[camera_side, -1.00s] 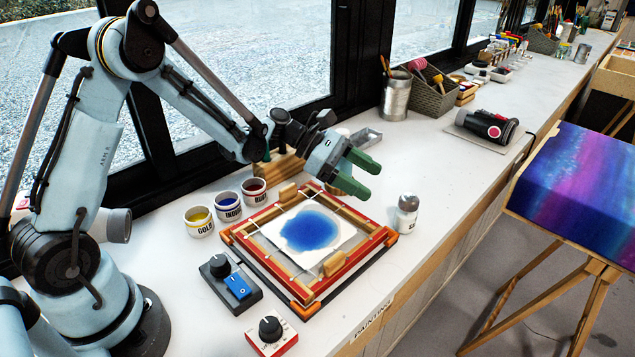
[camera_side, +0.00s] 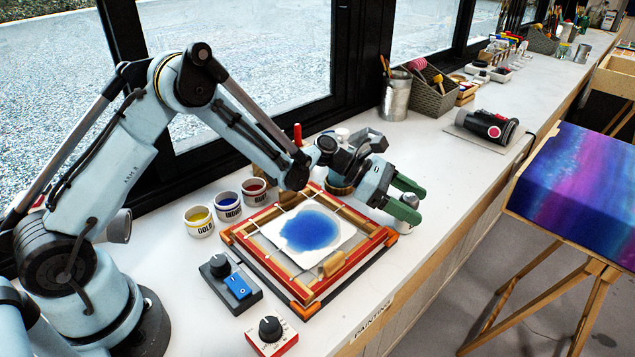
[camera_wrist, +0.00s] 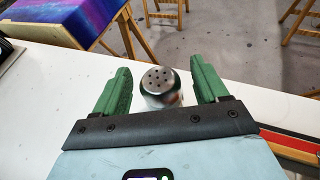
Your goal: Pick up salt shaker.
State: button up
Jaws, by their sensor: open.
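The salt shaker (camera_side: 406,228) stands upright on the white counter, right of the red frame, mostly hidden behind my gripper in the side view. In the wrist view, the salt shaker (camera_wrist: 161,85) shows its metal cap with several dark holes. My gripper (camera_side: 411,203) is open, its green fingers at the shaker. In the wrist view, my gripper (camera_wrist: 162,87) has one finger on each side of the shaker, with gaps visible on both sides. I cannot tell how far down the fingers reach.
A hair dryer (camera_side: 486,126) lies farther back. The counter edge is close on the right.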

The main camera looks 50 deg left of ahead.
jog(key=shift+x, duration=0.95)
jog(key=c, duration=1.2)
jog(key=shift+o, duration=0.2)
